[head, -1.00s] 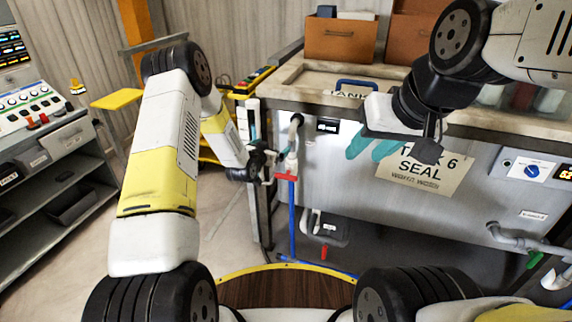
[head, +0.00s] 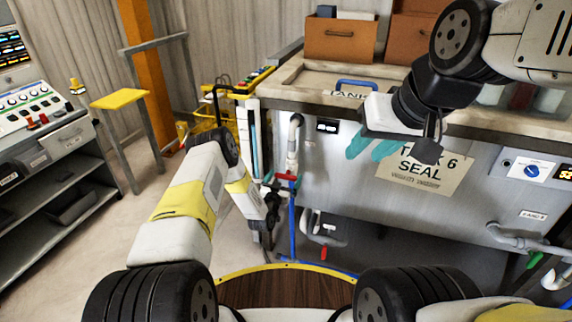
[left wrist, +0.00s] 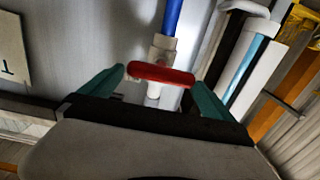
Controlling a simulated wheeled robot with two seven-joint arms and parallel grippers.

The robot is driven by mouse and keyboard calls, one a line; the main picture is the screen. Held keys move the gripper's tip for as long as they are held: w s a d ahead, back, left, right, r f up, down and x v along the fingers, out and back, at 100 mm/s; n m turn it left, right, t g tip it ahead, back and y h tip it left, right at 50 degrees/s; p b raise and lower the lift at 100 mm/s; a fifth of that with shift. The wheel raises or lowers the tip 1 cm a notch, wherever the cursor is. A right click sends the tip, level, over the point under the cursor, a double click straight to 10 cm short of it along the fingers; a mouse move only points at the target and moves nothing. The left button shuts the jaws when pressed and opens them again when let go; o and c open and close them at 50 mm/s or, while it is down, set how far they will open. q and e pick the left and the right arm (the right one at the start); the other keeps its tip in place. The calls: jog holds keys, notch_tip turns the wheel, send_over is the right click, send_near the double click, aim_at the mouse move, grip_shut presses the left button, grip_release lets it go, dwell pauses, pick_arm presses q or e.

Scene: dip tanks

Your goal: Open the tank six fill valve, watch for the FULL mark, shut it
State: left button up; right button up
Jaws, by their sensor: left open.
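The red fill valve handle (head: 285,177) sits on a white pipe at the tank's left front corner, above a blue hose (head: 291,225). It lies crosswise. My left gripper (head: 272,190) is open at the valve. In the left wrist view the handle (left wrist: 162,74) lies between the teal fingertips of the left gripper (left wrist: 160,90), with no clear grip on it. A white upright gauge with a blue strip (head: 254,140) stands left of the pipe; no FULL mark is readable. My right gripper (head: 373,147), teal fingers apart, is empty before the tank six front (head: 335,175).
A TANK 6 SEAL sign (head: 418,172) hangs on the tank front. A blue dial (head: 531,171) is at right. A red-handled drain valve (head: 323,253) is low down.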

pick_arm(q)
jog(key=shift+x, duration=0.9)
jog(key=c, duration=1.1)
